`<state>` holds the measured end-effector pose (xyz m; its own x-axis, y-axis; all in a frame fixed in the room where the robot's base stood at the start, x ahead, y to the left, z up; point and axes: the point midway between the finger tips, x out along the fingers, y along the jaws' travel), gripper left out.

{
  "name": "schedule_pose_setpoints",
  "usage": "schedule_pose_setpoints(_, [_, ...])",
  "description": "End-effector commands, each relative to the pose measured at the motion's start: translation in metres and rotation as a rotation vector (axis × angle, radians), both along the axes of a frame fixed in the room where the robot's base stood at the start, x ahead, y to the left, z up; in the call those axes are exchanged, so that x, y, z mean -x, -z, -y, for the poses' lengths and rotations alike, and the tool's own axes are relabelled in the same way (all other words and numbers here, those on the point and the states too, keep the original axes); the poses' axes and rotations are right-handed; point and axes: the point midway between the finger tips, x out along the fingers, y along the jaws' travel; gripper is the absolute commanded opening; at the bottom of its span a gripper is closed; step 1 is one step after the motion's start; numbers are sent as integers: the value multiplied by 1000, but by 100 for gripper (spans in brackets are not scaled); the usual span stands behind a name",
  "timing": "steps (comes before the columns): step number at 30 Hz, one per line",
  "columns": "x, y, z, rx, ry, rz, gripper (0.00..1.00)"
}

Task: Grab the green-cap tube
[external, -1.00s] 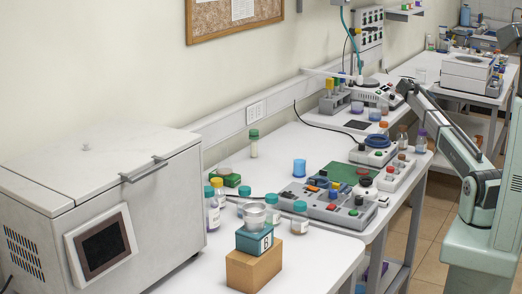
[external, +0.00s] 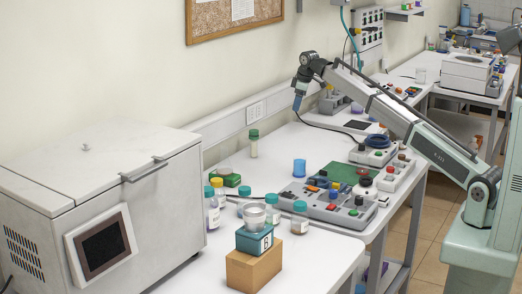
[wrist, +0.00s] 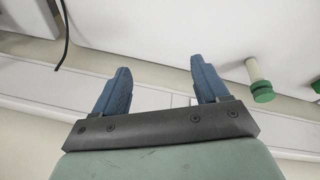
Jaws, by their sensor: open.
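The green-cap tube (external: 254,145) stands upright on the white table, near the wall, in the external view. In the wrist view the green-cap tube (wrist: 256,73) shows at the upper right, to the right of both fingers and apart from them. My gripper (external: 297,104) is raised above the table, up and to the right of the tube in the external view, with its blue fingers pointing down. In the wrist view my gripper (wrist: 160,68) is open, with nothing between its fingers.
Bottles with teal and yellow caps (external: 213,212) stand nearer the front. A large grey box (external: 110,190) fills the left. The table around the tube is clear.

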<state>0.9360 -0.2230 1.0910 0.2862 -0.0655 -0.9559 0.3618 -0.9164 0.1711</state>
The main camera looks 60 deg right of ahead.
Motion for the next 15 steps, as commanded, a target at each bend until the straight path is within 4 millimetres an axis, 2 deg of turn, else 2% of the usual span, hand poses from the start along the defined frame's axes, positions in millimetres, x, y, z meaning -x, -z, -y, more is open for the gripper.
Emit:
schedule_pose_setpoints(1, [-12,-9,-37,-36,-64,6,74])
schedule_pose_setpoints(3, [-21,-19,-81,-88,-146,14,74])
schedule_pose_setpoints(6, [-28,-33,-135,-149,-246,24,74])
schedule_pose_setpoints(10, [-31,-44,-180,-199,-332,31,74])
schedule_pose_setpoints(12, [-32,-48,-193,-216,-357,34,74])
schedule_pose_setpoints(15, [-32,-48,-202,-226,-374,34,74])
